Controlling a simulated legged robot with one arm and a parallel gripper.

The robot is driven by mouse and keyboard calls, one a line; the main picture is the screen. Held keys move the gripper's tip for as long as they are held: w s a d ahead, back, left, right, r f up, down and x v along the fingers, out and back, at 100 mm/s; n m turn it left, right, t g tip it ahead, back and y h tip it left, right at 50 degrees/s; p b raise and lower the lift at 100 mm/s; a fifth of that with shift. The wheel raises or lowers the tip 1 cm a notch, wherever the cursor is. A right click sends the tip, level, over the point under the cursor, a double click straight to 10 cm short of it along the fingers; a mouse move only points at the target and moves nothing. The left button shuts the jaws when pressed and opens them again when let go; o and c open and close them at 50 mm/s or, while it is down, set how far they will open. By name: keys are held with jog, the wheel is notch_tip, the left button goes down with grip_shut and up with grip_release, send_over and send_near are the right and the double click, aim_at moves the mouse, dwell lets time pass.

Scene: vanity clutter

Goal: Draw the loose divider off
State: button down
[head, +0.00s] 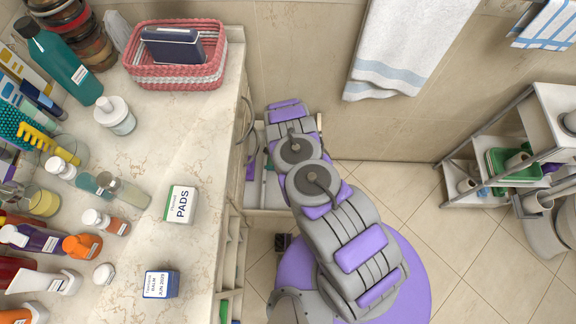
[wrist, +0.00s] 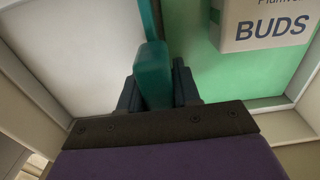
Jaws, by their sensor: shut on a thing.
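The teal divider (wrist: 152,62) stands upright in the wrist view, its near end between the two dark fingers of my gripper (wrist: 158,88). My gripper is shut on it. The divider runs away from me inside a pale open drawer (wrist: 72,112), with a bare white floor on its left and a green floor on its right. A white box marked BUDS (wrist: 268,25) lies on the green side, apart from my fingers. In the head view my arm reaches over the open drawer (head: 252,195) beside the counter and hides most of it; my fingertips are hidden there.
The marble counter (head: 150,215) on the left carries many bottles, a PADS box (head: 180,204), a balm box (head: 161,284) and a pink basket (head: 177,70). A wall with a towel (head: 410,45) is behind. A shelf rack (head: 490,150) stands right; tiled floor lies between.

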jog(key=shift+r, duration=0.15)
jog(key=shift+r+p, duration=2.1)
jog(key=shift+r, duration=0.5)
jog(key=shift+r, duration=0.1)
